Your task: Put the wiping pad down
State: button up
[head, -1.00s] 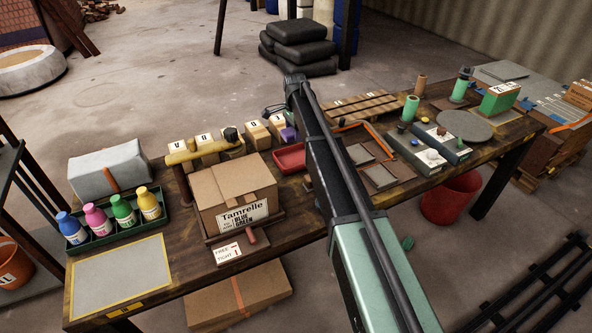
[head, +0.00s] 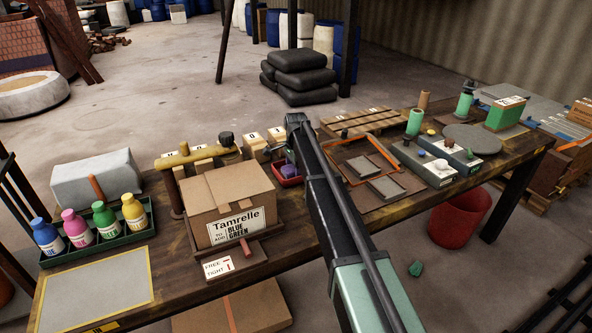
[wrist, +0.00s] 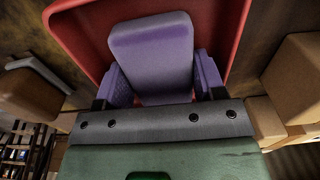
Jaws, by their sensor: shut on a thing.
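The purple wiping pad (wrist: 152,50) is held in my gripper (wrist: 160,82), with the jaws at its left and right sides. Beyond the pad in the wrist view is the red tray (wrist: 80,35), whose walls run around it. In the head view the pad (head: 290,170) shows as a small purple patch at the red tray (head: 289,182), just left of my dark arm link. The arm hides part of this area. I cannot tell whether the pad touches the tray's floor.
A cardboard box (head: 228,203) labelled Tamrelle stands left of the tray. Small tan blocks (head: 255,142) stand behind it. Right of my arm lie an orange-edged board (head: 345,171) and grey plates.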

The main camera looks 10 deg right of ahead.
jog(key=o, duration=0.6)
notch_tip(320, 180, up, 13)
jog(key=p, duration=1.3)
jog(key=s+n, duration=1.5)
jog(key=s, duration=2.6)
jog(key=r+p, duration=0.4)
jog(key=shift+w+r+p, duration=0.25)
jog(key=shift+w+p, duration=0.05)
jog(key=shift+p, duration=0.1)
